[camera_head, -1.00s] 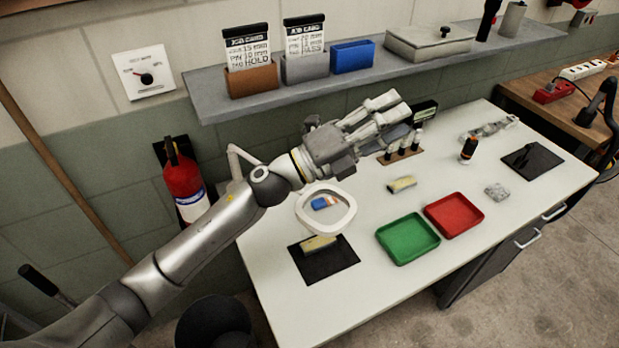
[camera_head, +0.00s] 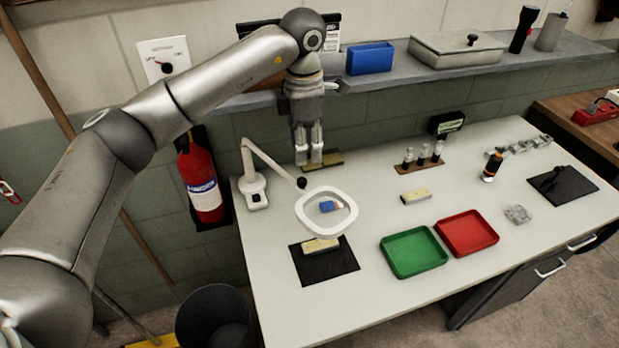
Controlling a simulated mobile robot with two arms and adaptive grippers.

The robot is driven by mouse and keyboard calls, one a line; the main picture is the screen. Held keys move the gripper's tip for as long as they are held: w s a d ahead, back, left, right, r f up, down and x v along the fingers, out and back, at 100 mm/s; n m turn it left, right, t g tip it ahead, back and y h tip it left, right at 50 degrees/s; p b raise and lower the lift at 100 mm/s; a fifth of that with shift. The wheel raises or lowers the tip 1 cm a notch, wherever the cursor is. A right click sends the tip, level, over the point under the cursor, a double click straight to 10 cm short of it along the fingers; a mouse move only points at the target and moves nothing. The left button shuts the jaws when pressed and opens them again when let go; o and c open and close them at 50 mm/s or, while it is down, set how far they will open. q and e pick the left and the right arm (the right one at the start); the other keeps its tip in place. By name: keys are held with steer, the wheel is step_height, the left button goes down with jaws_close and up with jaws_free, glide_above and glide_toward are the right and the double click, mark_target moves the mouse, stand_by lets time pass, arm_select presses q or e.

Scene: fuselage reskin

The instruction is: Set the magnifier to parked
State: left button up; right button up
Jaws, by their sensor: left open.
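The magnifier (camera_head: 300,213) has a white, rounded-square ring head on a thin jointed arm, with a white base (camera_head: 256,191) at the left back of the table. Its head hangs over the table, just behind a black mat, and a small blue-and-orange item (camera_head: 330,206) shows through the ring. A dark knob (camera_head: 302,183) sits at the head's back edge. My left gripper (camera_head: 309,159) points down, open and empty, behind the head and right of the magnifier's arm. It looks apart from the magnifier. My right gripper is not in view.
A black mat (camera_head: 345,262) with a yellowish block (camera_head: 320,245) lies in front. Green (camera_head: 414,252) and red (camera_head: 467,233) trays stand to the right. A brownish strip (camera_head: 333,160) lies by my fingertips. A shelf (camera_head: 410,77) runs above the back of the table.

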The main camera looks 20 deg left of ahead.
mark_target(303, 179)
arm_select(q)
steer(key=f+p, duration=0.1)
steer(key=f, duration=0.2)
steer(key=f+p, duration=0.1)
steer(key=f, duration=0.2)
steer(key=a+f+p, duration=0.1)
steer(key=f, duration=0.2)
steer(key=shift+w+f, duration=0.1)
steer(key=shift+w, duration=0.1)
steer(key=shift+w+f+p, duration=0.1)
steer(key=shift+f+p, duration=0.2)
steer(key=shift+f, duration=0.4)
jaws_close()
